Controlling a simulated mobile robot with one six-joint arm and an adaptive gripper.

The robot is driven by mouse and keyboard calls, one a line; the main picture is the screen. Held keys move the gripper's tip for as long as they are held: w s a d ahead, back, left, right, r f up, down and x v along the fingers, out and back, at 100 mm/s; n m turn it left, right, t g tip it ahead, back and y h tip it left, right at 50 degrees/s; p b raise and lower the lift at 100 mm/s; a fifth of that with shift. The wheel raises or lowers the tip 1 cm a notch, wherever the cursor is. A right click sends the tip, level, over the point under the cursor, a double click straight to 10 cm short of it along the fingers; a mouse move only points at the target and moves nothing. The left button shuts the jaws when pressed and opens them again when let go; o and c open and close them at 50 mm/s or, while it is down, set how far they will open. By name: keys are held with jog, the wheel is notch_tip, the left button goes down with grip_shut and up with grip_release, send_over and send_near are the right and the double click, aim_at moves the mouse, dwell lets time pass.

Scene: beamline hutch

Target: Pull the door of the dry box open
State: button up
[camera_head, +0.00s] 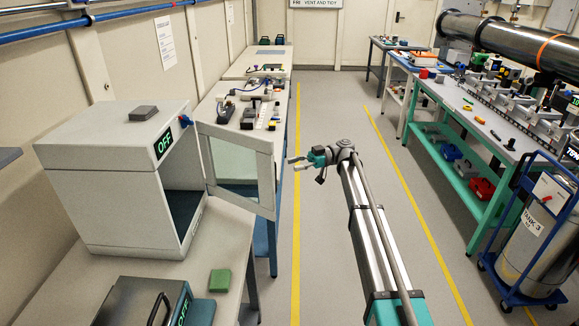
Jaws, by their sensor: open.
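The dry box (105,205) is a white cabinet on the bench at the left, with a green "OFF" display on its front top edge. Its door (264,172), a pale frame around a clear pane, stands swung out wide from the far side of the box front. The box opening shows a dark interior. My gripper (291,165) is open and empty, just right of the door's free edge, over the aisle. It appears apart from the door. No handle on the door can be made out clearly.
A dark device (137,301) with a handle and a green block (220,280) sit on the near bench. More benches with instruments line the left wall. A loaded workbench (467,125) and a tank on a blue cart (530,240) stand right. The aisle between the yellow lines is clear.

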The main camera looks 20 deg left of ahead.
jog(key=shift+d, duration=0.1)
jog(key=shift+c, duration=0.3)
jog(key=shift+s+d+f, duration=0.1)
jog(key=shift+d+f, duration=0.05)
jog(key=c, duration=0.4)
jog(key=s+d+f+m+t, duration=0.1)
jog(key=s+d+f+m, duration=0.1)
jog(key=d+m, duration=0.1)
jog(key=s+d+f+m+t+h, duration=0.1)
jog(key=s+d+f+m+t, duration=0.1)
jog(key=d+f+m, duration=0.1)
jog(key=s+d+f+m+t+h, duration=0.1)
jog(key=s+d+f+m+t, duration=0.1)
jog(key=d, duration=0.2)
jog(key=shift+s+f+m, duration=0.15)
jog(key=shift+s+m, duration=0.2)
jog(key=shift+m, duration=0.05)
grip_shut()
jog(key=s+d+f+m+t+h, duration=0.2)
jog(key=s+d+m, duration=0.4)
jog(key=d, duration=0.4)
jog(key=s+d+f+m+t+h, duration=0.2)
jog(key=s+d+f+m+h, duration=0.3)
jog(key=d, duration=0.6)
jog(key=s+d+f+m+t+h, duration=0.3)
jog(key=s+d+m, duration=0.3)
jog(key=d, duration=0.4)
jog(key=shift+s+d+f+m+h, duration=0.15)
jog(key=shift+s+f+m+h, duration=0.25)
jog(key=shift+f+h, duration=0.15)
